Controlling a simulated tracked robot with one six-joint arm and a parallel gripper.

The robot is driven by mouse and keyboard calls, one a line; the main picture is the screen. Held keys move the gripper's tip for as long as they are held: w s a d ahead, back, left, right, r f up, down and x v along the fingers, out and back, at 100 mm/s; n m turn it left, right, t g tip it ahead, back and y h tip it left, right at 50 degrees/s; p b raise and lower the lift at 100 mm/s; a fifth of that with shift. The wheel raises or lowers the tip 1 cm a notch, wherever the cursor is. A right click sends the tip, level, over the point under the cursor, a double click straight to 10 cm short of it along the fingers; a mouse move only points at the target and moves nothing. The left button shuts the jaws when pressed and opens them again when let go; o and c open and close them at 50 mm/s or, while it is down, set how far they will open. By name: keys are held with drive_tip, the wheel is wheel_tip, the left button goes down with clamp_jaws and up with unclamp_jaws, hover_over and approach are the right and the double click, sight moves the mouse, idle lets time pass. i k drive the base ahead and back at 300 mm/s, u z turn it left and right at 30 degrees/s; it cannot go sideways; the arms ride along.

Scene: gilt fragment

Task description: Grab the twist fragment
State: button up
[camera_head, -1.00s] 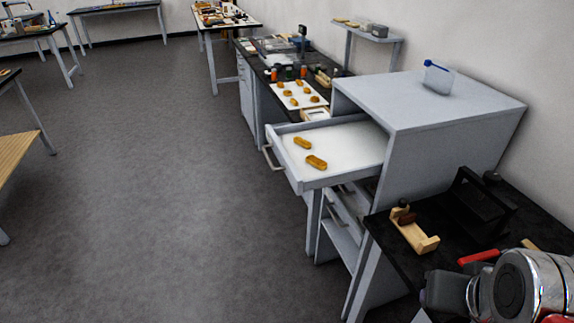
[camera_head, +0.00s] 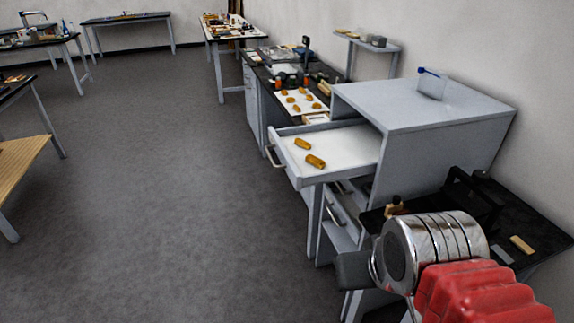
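Two golden-brown fragments lie apart in the open white drawer: a farther fragment (camera_head: 302,144) and a nearer fragment (camera_head: 316,161). Several similar golden fragments (camera_head: 293,100) lie on a white sheet on the counter behind. They are too small for me to tell which is the twist fragment. My arm shows at the lower right, with a chrome joint, a red ribbed part and a dark grey block. It is in front of and to the right of the drawer. I cannot make out any gripper fingers, and nothing held is visible.
The open drawer (camera_head: 352,146) juts left from a grey cabinet (camera_head: 425,98) with a clear container (camera_head: 432,86) on top. A black bench (camera_head: 528,215) stands at the right, partly behind my arm. Grey floor (camera_head: 170,200) is clear left of the drawer.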

sight(314, 160)
drive_tip(key=u, duration=0.45)
drive_tip(key=i, duration=1)
drive_tip(key=u, duration=0.1)
